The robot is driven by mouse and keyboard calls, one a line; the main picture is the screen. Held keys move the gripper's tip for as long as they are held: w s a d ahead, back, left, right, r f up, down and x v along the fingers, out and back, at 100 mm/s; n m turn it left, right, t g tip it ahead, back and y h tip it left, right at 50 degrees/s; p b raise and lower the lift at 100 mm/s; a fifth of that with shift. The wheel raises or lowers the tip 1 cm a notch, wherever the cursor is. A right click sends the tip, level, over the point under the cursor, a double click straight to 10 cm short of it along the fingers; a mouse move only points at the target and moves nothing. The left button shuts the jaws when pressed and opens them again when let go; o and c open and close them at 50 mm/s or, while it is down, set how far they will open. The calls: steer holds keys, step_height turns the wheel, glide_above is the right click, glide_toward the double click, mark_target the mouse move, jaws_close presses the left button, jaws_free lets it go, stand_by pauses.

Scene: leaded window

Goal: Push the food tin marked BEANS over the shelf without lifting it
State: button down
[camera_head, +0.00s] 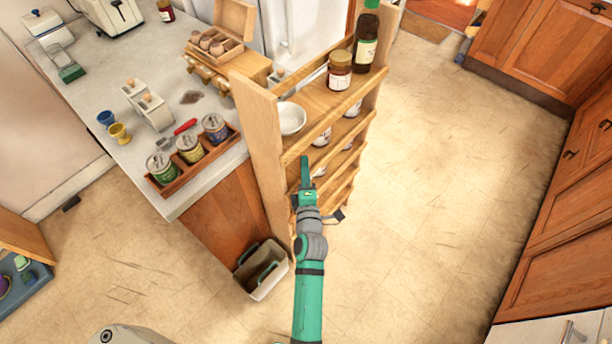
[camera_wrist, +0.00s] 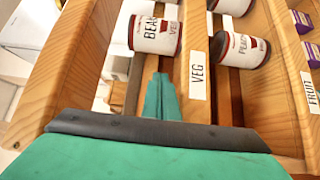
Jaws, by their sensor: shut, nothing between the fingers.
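The tin marked BEANS (camera_wrist: 155,36) shows in the wrist view at top centre, white with dark red ends; only "BEA" and part of a "VEG" marking can be read. It sits in a wooden shelf rack (camera_wrist: 82,65) behind a rail with a VEG label (camera_wrist: 198,74). My gripper (camera_wrist: 160,82) is shut and empty, its green fingertips just below the tin in the picture; I cannot tell if they touch. In the head view my gripper (camera_head: 305,168) is at the rack's front, and I cannot tell which tin there is BEANS.
A PEACH-marked tin (camera_wrist: 240,48) stands on the neighbouring shelf, with purple boxes (camera_wrist: 302,22) and a FRUIT label (camera_wrist: 310,88) beyond. A dark bottle (camera_head: 367,40), a jar (camera_head: 340,70) and a white bowl (camera_head: 291,118) stand higher on the rack. The floor (camera_head: 440,190) to the right is clear.

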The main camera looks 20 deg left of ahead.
mark_target(313, 156)
steer(key=x, duration=0.3)
steer(key=shift+w, duration=0.15)
steer(key=w, duration=0.1)
steer(key=w+d, duration=0.1)
steer(key=w, duration=0.1)
steer(key=shift+w, duration=0.35)
steer(key=shift+a, duration=0.15)
steer(key=shift+w+d, duration=0.1)
steer(key=shift+d, duration=0.35)
steer(key=shift+w, duration=0.1)
